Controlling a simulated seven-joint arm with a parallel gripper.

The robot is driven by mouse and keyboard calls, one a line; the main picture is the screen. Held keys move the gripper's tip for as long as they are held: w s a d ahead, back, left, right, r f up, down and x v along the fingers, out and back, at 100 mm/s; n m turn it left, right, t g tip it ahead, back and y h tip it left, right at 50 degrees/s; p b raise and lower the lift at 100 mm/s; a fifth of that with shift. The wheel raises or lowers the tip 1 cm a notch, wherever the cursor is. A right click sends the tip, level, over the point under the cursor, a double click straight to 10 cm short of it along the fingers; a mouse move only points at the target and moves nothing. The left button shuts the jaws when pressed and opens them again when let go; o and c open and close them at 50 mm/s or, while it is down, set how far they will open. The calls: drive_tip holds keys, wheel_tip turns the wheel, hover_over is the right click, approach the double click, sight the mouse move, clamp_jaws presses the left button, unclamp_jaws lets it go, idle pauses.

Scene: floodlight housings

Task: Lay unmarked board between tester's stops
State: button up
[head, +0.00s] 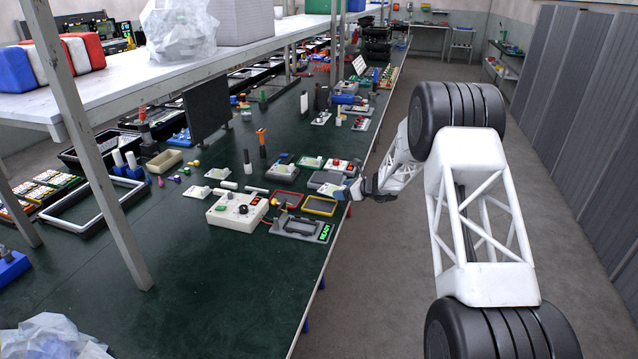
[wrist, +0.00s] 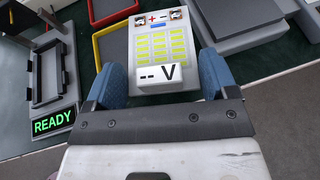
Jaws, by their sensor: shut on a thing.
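My gripper (wrist: 162,80), with blue fingers, is shut on a white board (wrist: 150,76) with rows of yellow cells. The board has plus and minus signs by two metal terminals at its far end, and two dashes and a V on its near end. In the head view my gripper (head: 350,190) is at the bench's right edge, beside the yellow-rimmed tray. The tester (head: 300,228) lies to the left of the gripper in that view, with a lit green READY sign (head: 325,232). In the wrist view the tester's dark frame (wrist: 36,72) looks empty.
A yellow-rimmed tray (head: 320,213) and a red-rimmed tray (head: 286,206) lie beside the tester. A white control box (head: 238,218) stands left of them. A grey block (wrist: 248,18) is right of the board.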

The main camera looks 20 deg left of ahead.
drive_tip(key=s+d+f+m+t, duration=0.1)
drive_tip(key=s+d+f, duration=0.15)
drive_tip(key=d, duration=0.75)
drive_tip(key=s+d+f+m+t, duration=0.1)
drive_tip(key=s+d, duration=0.2)
drive_tip(key=d, duration=0.6)
drive_tip(key=s+d+f+m+t, duration=0.1)
drive_tip(key=s+d, duration=0.2)
drive_tip(key=d, duration=0.7)
wheel_tip(320, 180, up, 9)
drive_tip(key=n+g, duration=0.6)
hover_over(314, 230)
drive_tip(key=shift+a+f+y, duration=0.15)
drive_tip(key=shift+f+y, duration=0.05)
drive_tip(key=shift+y, duration=0.1)
drive_tip(key=shift+f, duration=0.3)
drive_tip(key=shift+f, duration=2.5)
drive_tip(key=shift+f, duration=0.3)
drive_tip(key=o, duration=0.8)
